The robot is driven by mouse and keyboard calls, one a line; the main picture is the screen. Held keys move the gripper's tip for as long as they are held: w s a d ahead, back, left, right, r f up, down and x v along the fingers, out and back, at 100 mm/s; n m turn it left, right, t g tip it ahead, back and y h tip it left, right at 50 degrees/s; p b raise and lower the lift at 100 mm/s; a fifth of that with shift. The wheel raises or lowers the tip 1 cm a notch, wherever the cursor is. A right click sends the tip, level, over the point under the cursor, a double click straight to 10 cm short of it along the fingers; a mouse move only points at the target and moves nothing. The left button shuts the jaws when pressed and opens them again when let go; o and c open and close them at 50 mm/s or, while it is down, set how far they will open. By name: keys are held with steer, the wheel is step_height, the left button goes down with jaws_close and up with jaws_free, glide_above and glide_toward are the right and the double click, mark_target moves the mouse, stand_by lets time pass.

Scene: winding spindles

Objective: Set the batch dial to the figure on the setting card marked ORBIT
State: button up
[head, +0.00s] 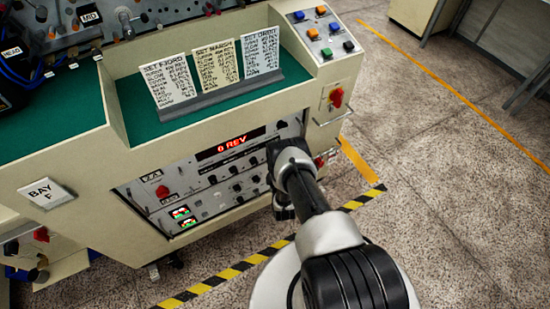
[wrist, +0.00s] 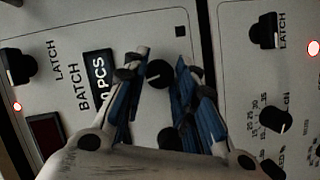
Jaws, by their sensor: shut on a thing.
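The card headed SET ORBIT (head: 263,58) stands at the right of three cards on the console's green top. Its lines are too small to read. In the wrist view, a black knob (wrist: 158,73), the batch dial, sits between my blue-padded fingertips. The word BATCH and a black window reading PCS (wrist: 100,78) are to its left; the figure before PCS is partly cut off by my finger. My gripper (wrist: 161,62) is shut on the dial. In the head view, my arm hides the dial and most of the gripper (head: 283,210).
The SET FJORD card (head: 168,82) and SET MARSH card (head: 217,66) share the rack. A red display (head: 230,143) reads 0 REV above several knobs. LATCH knobs (wrist: 18,68) (wrist: 266,32) flank the dial in the wrist view.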

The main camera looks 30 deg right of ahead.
stand_by(0.4)
steer(key=o, duration=1.1)
steer(key=shift+c, duration=0.2)
steer(key=v, duration=1.2)
steer(key=shift+f, duration=0.1)
